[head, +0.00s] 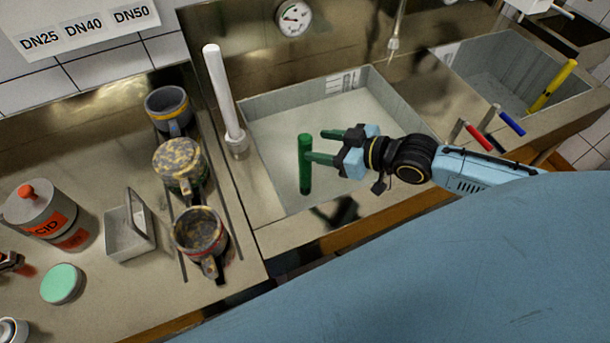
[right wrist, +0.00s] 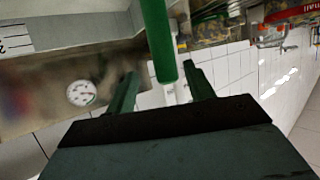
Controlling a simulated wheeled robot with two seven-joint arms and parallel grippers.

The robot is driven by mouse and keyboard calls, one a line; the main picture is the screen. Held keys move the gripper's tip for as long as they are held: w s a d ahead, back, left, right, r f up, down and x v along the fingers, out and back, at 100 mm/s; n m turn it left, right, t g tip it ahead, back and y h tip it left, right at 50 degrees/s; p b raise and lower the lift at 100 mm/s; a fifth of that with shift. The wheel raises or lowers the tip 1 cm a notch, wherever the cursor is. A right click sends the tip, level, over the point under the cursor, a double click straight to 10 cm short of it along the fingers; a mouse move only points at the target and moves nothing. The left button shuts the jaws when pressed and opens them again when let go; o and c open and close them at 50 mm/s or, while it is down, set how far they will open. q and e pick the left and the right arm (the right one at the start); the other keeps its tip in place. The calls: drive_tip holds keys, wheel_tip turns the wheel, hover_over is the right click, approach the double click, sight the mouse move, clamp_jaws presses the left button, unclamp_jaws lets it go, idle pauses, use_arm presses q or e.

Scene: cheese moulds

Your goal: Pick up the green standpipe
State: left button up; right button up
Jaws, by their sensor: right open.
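The green standpipe (head: 305,165) stands upright in the left sink basin in the head view. My right gripper (head: 318,147) is open and reaches in from the right. Its two green fingers point left, their tips close to the pipe's right side; I cannot tell if they touch it. In the right wrist view the standpipe (right wrist: 158,38) crosses the gap in front of the open right gripper (right wrist: 160,72), with one finger on each side of it in the picture. My left gripper is not in view.
A white pipe (head: 220,90) stands left of the basin (head: 250,190). A yellow pipe (head: 553,85) leans in the right basin. Red (head: 478,137) and blue (head: 512,124) handles lie on the right ledge. Mugs (head: 180,165), an acid canister (head: 45,215) and a tray (head: 125,240) occupy the left counter.

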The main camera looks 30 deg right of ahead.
sight(299, 145)
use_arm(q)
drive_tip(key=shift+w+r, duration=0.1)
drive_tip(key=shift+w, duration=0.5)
use_arm(e)
drive_tip(key=x, duration=0.6)
drive_tip(key=shift+w+a+f, duration=0.1)
drive_tip(key=shift+a+f, duration=0.1)
drive_tip(key=shift+a, duration=0.25)
clamp_jaws()
